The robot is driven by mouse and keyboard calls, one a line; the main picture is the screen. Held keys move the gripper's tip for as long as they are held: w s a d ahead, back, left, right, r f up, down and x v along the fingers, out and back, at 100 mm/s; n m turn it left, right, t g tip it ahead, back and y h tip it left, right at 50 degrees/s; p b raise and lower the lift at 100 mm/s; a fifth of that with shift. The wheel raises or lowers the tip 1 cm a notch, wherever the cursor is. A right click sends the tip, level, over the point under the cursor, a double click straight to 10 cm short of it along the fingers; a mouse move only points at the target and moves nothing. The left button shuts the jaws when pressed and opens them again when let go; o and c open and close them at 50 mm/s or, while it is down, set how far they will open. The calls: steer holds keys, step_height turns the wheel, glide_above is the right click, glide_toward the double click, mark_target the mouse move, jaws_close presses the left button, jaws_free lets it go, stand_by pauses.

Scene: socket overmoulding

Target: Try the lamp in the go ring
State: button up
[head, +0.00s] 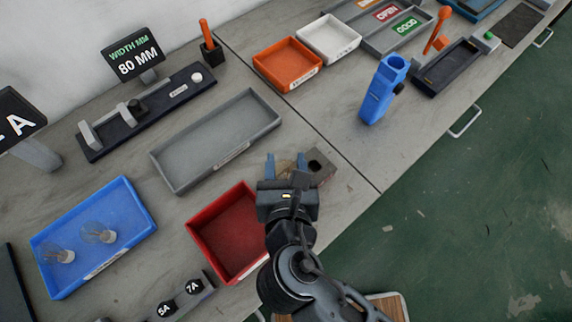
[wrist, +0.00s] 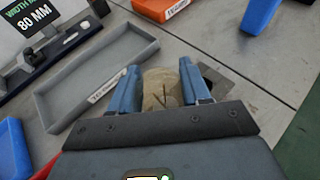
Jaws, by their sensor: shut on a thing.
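My gripper (head: 286,168) is shut on a clear glass lamp (wrist: 162,90), which shows between the blue fingers in the wrist view with its thin filament wires inside. In the head view the lamp is mostly hidden by the fingers. A brownish-grey block with a dark round hole (head: 321,166), which looks like the go ring, lies just right of the fingers. It shows partly behind the right finger in the wrist view (wrist: 217,77). The lamp appears beside the hole, not in it; its height above the table is unclear.
A blue tray (head: 135,228) holds two more lamps. A red tray (head: 198,235) and a grey tray (head: 174,182) are left of my gripper. A blue upright tool (head: 379,98) stands behind right. Orange (head: 284,68) and white (head: 328,40) trays are at the back.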

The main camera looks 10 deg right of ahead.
mark_target(286, 161)
steer(key=shift+r, duration=2.1)
